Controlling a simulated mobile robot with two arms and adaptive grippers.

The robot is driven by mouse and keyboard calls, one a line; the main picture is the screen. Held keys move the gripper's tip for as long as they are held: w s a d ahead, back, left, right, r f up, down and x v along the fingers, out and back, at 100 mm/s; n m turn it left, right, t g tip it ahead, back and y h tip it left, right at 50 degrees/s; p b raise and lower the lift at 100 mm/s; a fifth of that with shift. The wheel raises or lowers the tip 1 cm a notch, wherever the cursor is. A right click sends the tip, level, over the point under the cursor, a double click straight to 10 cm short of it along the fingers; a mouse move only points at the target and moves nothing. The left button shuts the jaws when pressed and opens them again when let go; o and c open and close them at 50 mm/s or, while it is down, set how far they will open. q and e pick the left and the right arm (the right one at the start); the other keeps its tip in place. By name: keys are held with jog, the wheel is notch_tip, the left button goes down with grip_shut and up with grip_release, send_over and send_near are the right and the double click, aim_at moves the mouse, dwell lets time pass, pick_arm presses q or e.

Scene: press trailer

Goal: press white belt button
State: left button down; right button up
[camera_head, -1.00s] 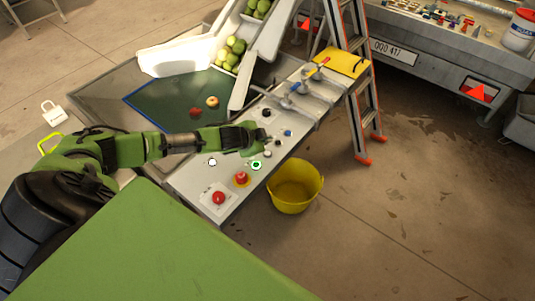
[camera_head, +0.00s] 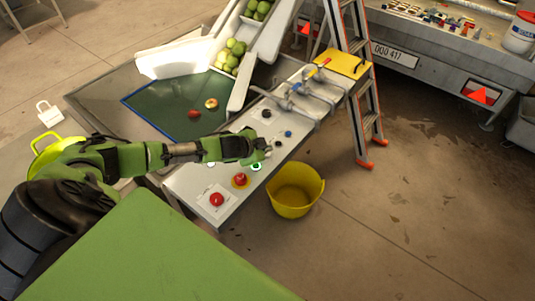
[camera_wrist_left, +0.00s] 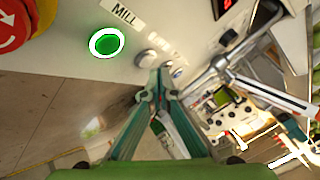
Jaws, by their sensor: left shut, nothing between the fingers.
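My left gripper (camera_head: 264,148) is over the control panel (camera_head: 190,184), with its fingers together and nothing between them. In the left wrist view its fingertips (camera_wrist_left: 160,88) are close to a pale round button (camera_wrist_left: 146,58), which looks like the white belt button. Its label is too small to read, and I cannot tell whether the fingertips touch it. A second small knob (camera_wrist_left: 177,70) is just right of the fingertips. The lit green button (camera_wrist_left: 106,42) by the MILL label sits to the left. In the head view the gripper hides part of the panel. My right gripper is not in view.
A red emergency knob (camera_head: 240,180), a red button (camera_head: 217,199), a blue button (camera_head: 288,133) and a black knob (camera_head: 267,113) are on the same panel. Metal levers (camera_head: 290,103) stand beyond. A yellow bucket (camera_head: 296,190) stands on the floor to the right.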

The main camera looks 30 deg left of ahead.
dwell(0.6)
pick_arm(q)
jog(key=shift+f, duration=0.1)
jog(key=shift+f, duration=0.3)
